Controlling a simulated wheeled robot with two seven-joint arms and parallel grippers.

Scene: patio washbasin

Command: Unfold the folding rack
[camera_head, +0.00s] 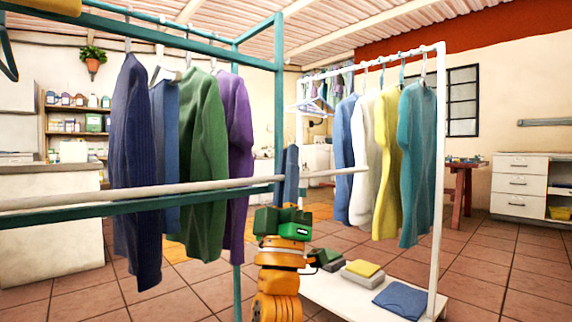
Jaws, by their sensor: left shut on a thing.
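The folding rack appears to be the teal frame (279,100) at the left and centre, with a long pale bar (120,192) running across it at mid-height. The bar's free end (345,171) sticks out to the right. My left gripper (290,172), with dark blue fingers, reaches up from below at centre and is shut on the pale bar. The fingers hide a short piece of the bar. A lower teal rail (130,207) runs just under the bar. My right gripper is not in view.
Garments, including a green one (203,120), hang inside the teal frame behind the bar. A white clothes rack (439,150) with hanging shirts stands at the right; its low shelf (345,295) holds folded cloths. Tiled floor is free farther right.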

